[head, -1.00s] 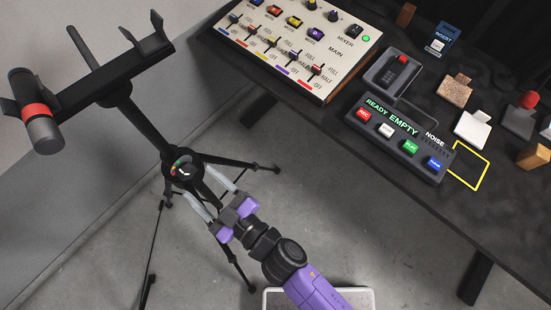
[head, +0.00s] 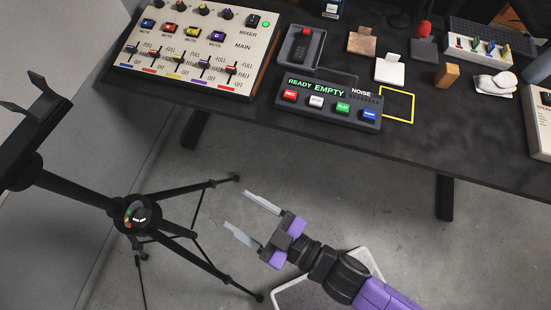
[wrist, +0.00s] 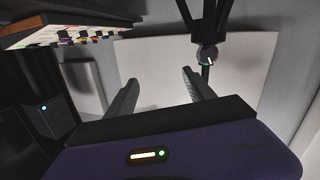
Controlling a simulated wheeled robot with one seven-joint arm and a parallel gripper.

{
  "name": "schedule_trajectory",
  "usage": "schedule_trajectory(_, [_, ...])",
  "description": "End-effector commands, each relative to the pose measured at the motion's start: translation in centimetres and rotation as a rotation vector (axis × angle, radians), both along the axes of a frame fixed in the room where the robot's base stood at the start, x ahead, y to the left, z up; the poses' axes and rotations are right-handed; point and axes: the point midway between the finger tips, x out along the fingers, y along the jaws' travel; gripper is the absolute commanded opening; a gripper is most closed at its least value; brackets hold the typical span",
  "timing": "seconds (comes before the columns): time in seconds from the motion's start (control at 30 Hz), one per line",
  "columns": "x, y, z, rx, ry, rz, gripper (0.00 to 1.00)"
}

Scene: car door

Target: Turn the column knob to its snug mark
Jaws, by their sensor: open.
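The column knob (head: 138,215) is a round dark knob on the black tripod stand, with a white pointer and a coloured arc at its left side. In the wrist view the knob (wrist: 207,54) shows beyond the fingers at upper right, with a light pointer and some green. My gripper (head: 248,215) is open and empty, to the right of the knob and clearly apart from it. In the wrist view its two fingers (wrist: 158,85) are spread with nothing between them. The snug mark itself is too small to read.
The stand's legs (head: 192,188) spread across the floor, one toward my gripper. A black table (head: 240,105) holds a mixer (head: 195,50), a recorder box (head: 328,101) and several small items. Floor between knob and gripper is mostly clear.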

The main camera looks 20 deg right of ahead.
Motion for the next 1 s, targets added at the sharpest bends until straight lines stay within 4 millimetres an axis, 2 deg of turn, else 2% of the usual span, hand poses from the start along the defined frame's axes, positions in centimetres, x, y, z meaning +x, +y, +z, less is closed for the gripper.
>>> schedule_trajectory(0.3, [-2.2,-5.2,1.1,0.013,0.048,-0.117,0.62])
schedule_trajectory(0.5, [-3.3,-7.4,1.9,0.021,0.069,-0.171,0.62])
schedule_trajectory(0.7, [-3.8,-8.2,2.2,0.024,0.078,-0.194,0.62])
schedule_trajectory(1.0, [-3.8,-8.3,2.3,0.025,0.078,-0.196,0.62])
